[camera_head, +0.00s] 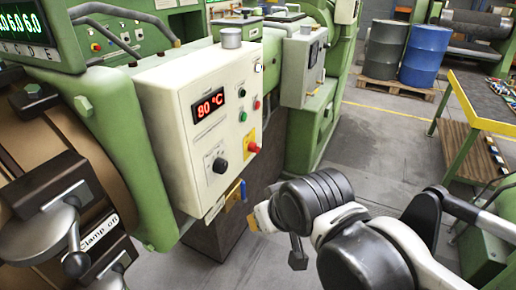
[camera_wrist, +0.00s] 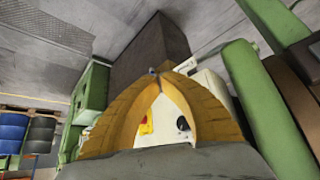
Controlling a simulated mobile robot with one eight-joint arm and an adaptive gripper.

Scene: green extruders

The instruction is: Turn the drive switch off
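A white control box (camera_head: 160,115) on the green machine carries a black rotary knob (camera_head: 220,165), a red button on a yellow plate (camera_head: 252,148) and a red 80 °C display. A small blue lever (camera_head: 243,188) beside a yellow piece shows under the box's lower edge. No label tells which of these is the drive switch. My gripper (camera_head: 254,219) is low, right of and below the box, its fingers mostly hidden there. In the wrist view the yellow fingers of my gripper (camera_wrist: 156,74) meet at their tips. A small bluish-grey bit shows there; I cannot tell whether it is held.
A smaller grey box (camera_head: 300,68) stands behind the control box. Grey floor is clear between.

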